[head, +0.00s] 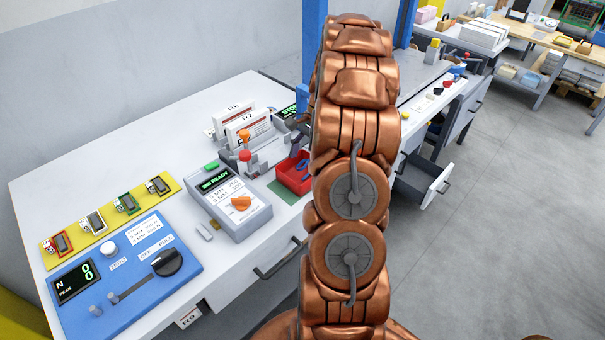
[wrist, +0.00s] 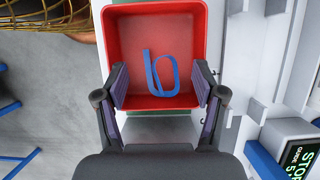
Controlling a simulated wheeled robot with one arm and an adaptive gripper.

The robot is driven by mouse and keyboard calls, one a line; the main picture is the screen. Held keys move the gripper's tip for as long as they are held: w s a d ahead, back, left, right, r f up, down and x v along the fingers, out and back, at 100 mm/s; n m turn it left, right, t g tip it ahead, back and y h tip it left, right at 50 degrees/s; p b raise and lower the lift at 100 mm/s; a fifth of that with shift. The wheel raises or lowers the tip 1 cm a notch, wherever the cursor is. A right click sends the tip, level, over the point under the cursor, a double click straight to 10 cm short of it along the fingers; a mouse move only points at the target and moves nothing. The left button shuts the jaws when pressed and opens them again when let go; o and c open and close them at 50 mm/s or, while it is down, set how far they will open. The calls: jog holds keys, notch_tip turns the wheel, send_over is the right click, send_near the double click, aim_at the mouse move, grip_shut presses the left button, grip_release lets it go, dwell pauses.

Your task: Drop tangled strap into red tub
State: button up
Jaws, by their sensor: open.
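The red tub (head: 288,180) stands on the white bench, partly hidden behind my copper arm in the head view. In the wrist view the tub (wrist: 118,40) is seen from above, just beyond my gripper. The blue looped strap (wrist: 152,75) shows inside the tub's outline, towards its near side. A bit of blue also shows in the tub in the head view. My gripper (wrist: 159,88) is open, its two dark fingers wide apart over the near part of the tub, with nothing pinched between them. My gripper is hidden in the head view.
A grey bin-ready device (head: 232,203), a blue force gauge panel (head: 125,270) and a yellow strip of several clips (head: 106,220) lie on the bench. Grey racks with white cards (head: 248,130) stand behind the tub. Open grey floor lies right.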

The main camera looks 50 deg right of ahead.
jog(key=v, duration=1.2)
jog(key=shift+a, duration=0.1)
dwell(0.4)
jog(key=s+a+r+n+g+h, duration=0.1)
jog(key=s+a+r+n, duration=0.15)
jog(key=a, duration=0.65)
jog(key=s+a+r+n, duration=0.1)
jog(key=a+n, duration=0.3)
jog(key=a, duration=0.4)
jog(key=s+a+r+n+g+h, duration=0.1)
jog(key=a+n, duration=0.2)
jog(key=a, duration=0.6)
jog(key=s+a+f+n+h, duration=0.1)
jog(key=s+a+n, duration=0.3)
jog(key=s, duration=0.5)
jog(key=s+a+f+n+h, duration=0.1)
jog(key=s+a+f+n, duration=0.2)
jog(key=s+a, duration=0.4)
jog(key=s+n, duration=0.1)
jog(key=s, duration=0.2)
jog(key=shift+s+f+n+h, duration=0.15)
jog(key=shift+f+n+h, duration=0.15)
jog(key=shift+f+n, duration=0.1)
